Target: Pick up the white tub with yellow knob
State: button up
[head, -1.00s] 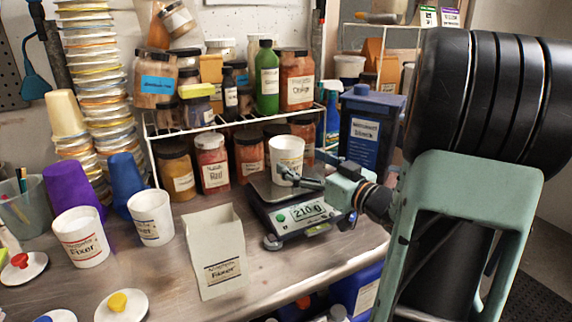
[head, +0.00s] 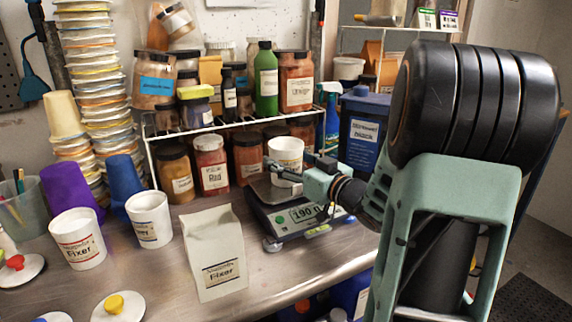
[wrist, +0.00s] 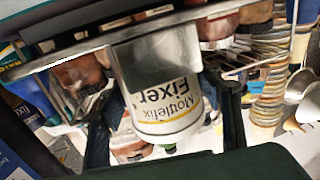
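A white tub (head: 287,152) with a Fixer label stands upright on the scale (head: 290,212). No yellow knob shows on it. In the wrist view the tub (wrist: 160,85) appears upside down, with a yellow band along its label. My gripper (head: 286,171) is at the tub, with its fingers on either side. In the wrist view my gripper (wrist: 166,112) looks open, with a gap at the right finger. A white lid with a yellow knob (head: 118,306) lies flat on the bench at the front left. Two other white tubs (head: 77,240) (head: 149,220) stand at left.
A white Fixer carton (head: 214,255) stands left of the scale. A wire rack (head: 205,128) with several jars is close behind the tub. A dark blue container (head: 364,135) stands right of it. A red-knobbed lid (head: 16,268) lies far left.

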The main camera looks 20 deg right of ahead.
jog(key=c, duration=0.7)
jog(key=shift+o, duration=0.2)
jog(key=shift+r, duration=0.15)
